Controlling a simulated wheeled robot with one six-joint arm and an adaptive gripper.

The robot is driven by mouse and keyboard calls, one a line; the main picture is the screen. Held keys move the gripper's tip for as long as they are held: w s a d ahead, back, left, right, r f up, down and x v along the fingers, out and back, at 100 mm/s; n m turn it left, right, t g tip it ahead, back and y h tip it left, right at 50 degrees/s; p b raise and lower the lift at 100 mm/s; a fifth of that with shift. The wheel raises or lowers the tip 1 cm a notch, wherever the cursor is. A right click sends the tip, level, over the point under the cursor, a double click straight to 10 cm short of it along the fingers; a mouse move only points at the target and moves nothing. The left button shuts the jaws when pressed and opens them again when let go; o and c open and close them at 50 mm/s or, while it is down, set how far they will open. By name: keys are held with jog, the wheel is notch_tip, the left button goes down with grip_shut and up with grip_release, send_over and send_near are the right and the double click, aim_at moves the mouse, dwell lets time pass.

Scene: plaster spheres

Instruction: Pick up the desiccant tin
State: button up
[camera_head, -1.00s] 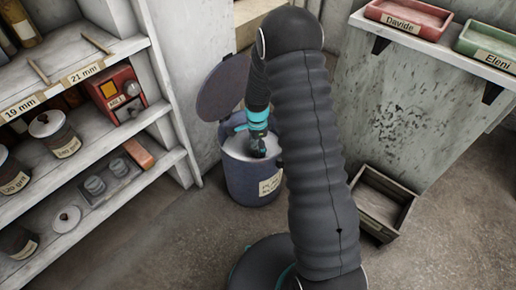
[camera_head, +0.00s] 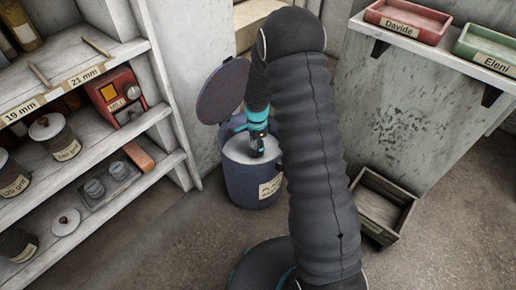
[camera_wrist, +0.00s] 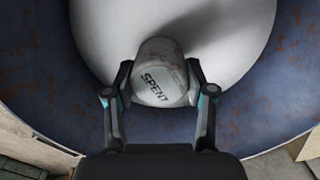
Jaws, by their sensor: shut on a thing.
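The desiccant tin (camera_wrist: 158,72) is a small pale, rust-specked tin with a label reading SPENT. In the wrist view it sits between the two fingers of my gripper (camera_wrist: 160,84), which press on its left and right sides. Behind it is the white fill of a round blue bin. In the head view my gripper (camera_head: 257,147) points down into the mouth of the blue bin (camera_head: 252,187); the tin is hard to make out there. I cannot tell whether the tin still touches the white fill.
The bin's round lid (camera_head: 222,92) stands open at its back left. Shelves (camera_head: 100,205) with jars and a red box (camera_head: 118,97) are on the left. A wall shelf with a red tray (camera_head: 405,22) and green tray (camera_head: 487,47) is at right, above a wooden crate (camera_head: 380,205).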

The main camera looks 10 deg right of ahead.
notch_tip(320, 180, up, 8)
notch_tip(320, 180, up, 6)
jog(key=p, duration=0.5)
jog(key=shift+f, duration=0.15)
jog(key=shift+f, duration=0.1)
dwell(0.3)
